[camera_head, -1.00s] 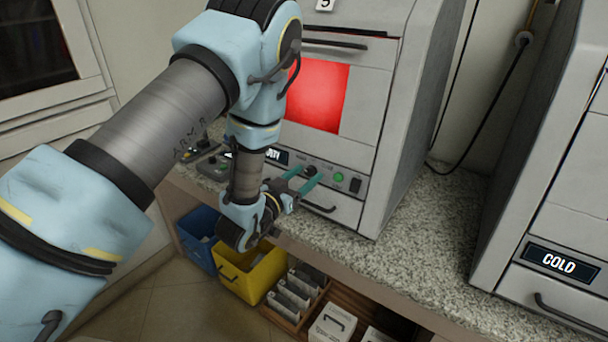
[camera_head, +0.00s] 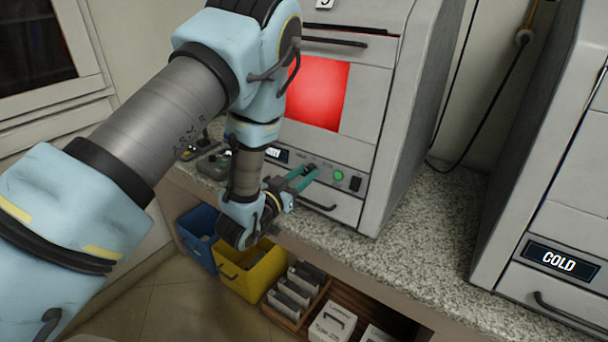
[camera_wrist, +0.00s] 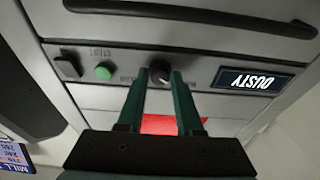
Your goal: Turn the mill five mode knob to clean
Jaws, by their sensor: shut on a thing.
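The mill (camera_head: 370,70) is a grey cabinet with a lit red window and a number plate at its top edge, partly cut off. Its control strip carries the black mode knob (camera_wrist: 160,71), a green start button (camera_wrist: 103,72) and a dark switch (camera_wrist: 67,66). My gripper (camera_wrist: 161,77) has its two green fingers on either side of the knob, shut on it. In the head view my gripper (camera_head: 308,174) reaches the strip from the left and mostly hides the knob. The knob's markings are too small to read. The display (camera_wrist: 254,79) reads DUSTY, upside down in the wrist view.
A granite counter (camera_head: 430,230) runs under the mill. Another grey cabinet labelled COLD (camera_head: 562,261) stands at right. Below are a blue bin (camera_head: 197,240), a yellow bin (camera_head: 250,277) and wooden trays. A drawer handle (camera_head: 318,203) lies just below the strip.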

